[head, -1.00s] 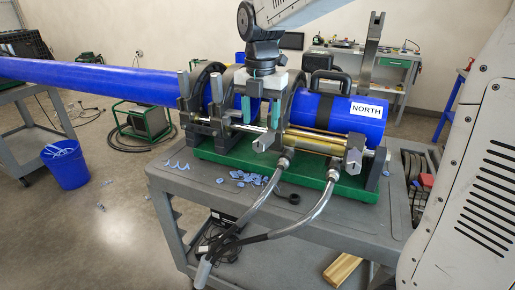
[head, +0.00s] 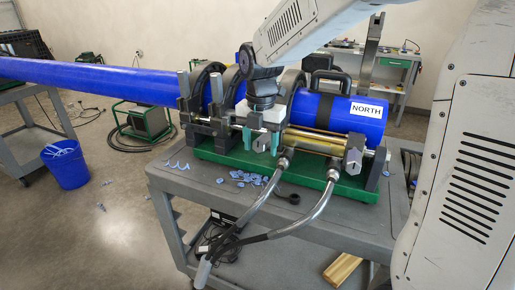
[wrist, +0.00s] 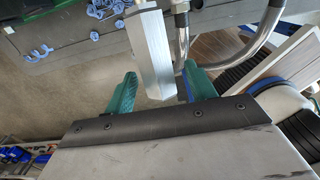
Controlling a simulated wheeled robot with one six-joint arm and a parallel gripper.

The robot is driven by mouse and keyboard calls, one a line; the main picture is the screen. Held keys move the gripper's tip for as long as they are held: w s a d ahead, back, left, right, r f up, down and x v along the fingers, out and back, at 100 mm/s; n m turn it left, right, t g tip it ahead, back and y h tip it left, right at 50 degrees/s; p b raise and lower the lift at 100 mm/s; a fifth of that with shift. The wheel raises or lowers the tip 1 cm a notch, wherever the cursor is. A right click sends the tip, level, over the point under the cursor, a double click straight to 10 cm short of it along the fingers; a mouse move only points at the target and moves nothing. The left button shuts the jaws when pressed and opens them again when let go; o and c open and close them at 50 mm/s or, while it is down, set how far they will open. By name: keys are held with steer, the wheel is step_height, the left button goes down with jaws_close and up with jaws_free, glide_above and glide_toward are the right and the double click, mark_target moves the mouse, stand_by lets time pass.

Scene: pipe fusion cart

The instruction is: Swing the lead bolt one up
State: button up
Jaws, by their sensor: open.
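My gripper (head: 261,141) is low at the front of the pipe clamp in the head view, its teal fingers apart. In the wrist view my gripper (wrist: 161,92) has a faceted silver metal piece (wrist: 149,50) between its open fingers, with clear space on both sides. Which bolt of the clamp this piece is, I cannot tell; my gripper and wrist hide that spot in the head view. Two upright bolts (head: 184,92) stand at the clamp's left jaws (head: 208,82). A blue pipe (head: 346,115) marked NORTH lies in the clamp on the right.
The clamp sits on a green base (head: 325,185) on a grey cart (head: 345,222). Two hoses (head: 268,195) drop from the brass-coloured cylinder (head: 315,141) close to my gripper. Blue shavings (head: 247,177) lie on the cart top. A long blue pipe (head: 100,77) runs left.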

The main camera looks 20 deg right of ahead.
mark_target(264, 135)
steer(key=c, duration=0.7)
steer(key=shift+r, duration=0.1)
steer(key=shift+w+d+r, duration=0.15)
steer(key=shift+r, duration=0.45)
steer(key=shift+w+d+r, duration=0.15)
steer(key=shift+r, duration=0.4)
steer(key=shift+r, duration=0.1)
steer(key=shift+w+d+r, duration=0.25)
steer(key=shift+r, duration=0.3)
steer(key=shift+w+d+r, duration=0.2)
steer(key=shift+r, duration=0.3)
